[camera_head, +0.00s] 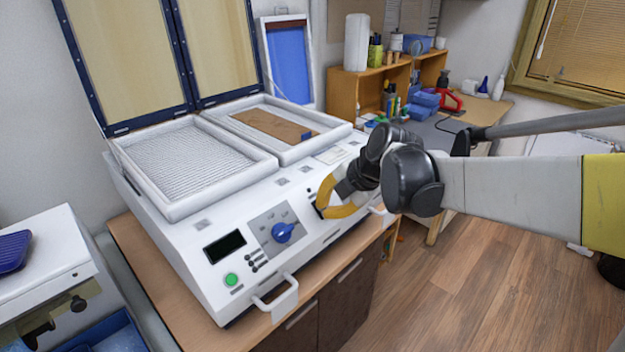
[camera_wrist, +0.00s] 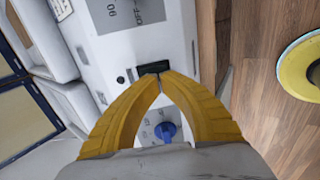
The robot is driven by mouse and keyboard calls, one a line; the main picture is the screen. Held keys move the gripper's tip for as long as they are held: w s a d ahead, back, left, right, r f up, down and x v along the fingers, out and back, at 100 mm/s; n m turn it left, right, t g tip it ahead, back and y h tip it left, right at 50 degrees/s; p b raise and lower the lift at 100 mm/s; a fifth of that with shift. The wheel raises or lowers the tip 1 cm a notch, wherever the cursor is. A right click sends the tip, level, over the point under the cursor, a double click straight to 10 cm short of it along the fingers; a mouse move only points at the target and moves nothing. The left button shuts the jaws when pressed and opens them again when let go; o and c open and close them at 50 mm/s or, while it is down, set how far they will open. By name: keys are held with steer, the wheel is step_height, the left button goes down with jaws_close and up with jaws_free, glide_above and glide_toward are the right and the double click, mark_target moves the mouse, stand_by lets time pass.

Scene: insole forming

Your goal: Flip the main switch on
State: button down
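The white forming machine (camera_head: 205,247) stands on a wooden cabinet. In the wrist view, a black rectangular switch (camera_wrist: 148,69) sits on its front panel, probably the main switch; I cannot tell its position. My gripper (camera_head: 320,206) has yellow fingers and is at the right part of the panel in the head view. In the wrist view, the fingertips of my gripper (camera_wrist: 159,76) meet right at the switch's edge and partly cover it. Nothing is held between them. I cannot tell whether they touch the switch. My gripper hides most of that panel area in the head view.
A blue rotary knob (camera_head: 283,232), a green button (camera_head: 231,280) and a dark display (camera_head: 224,246) lie left along the panel. A white handle (camera_head: 272,297) juts out at the front. Two framed beds are open behind.

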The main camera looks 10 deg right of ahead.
steer(key=shift+w+a+f, duration=0.1)
steer(key=shift+w+f, duration=0.05)
steer(key=shift+f, duration=0.1)
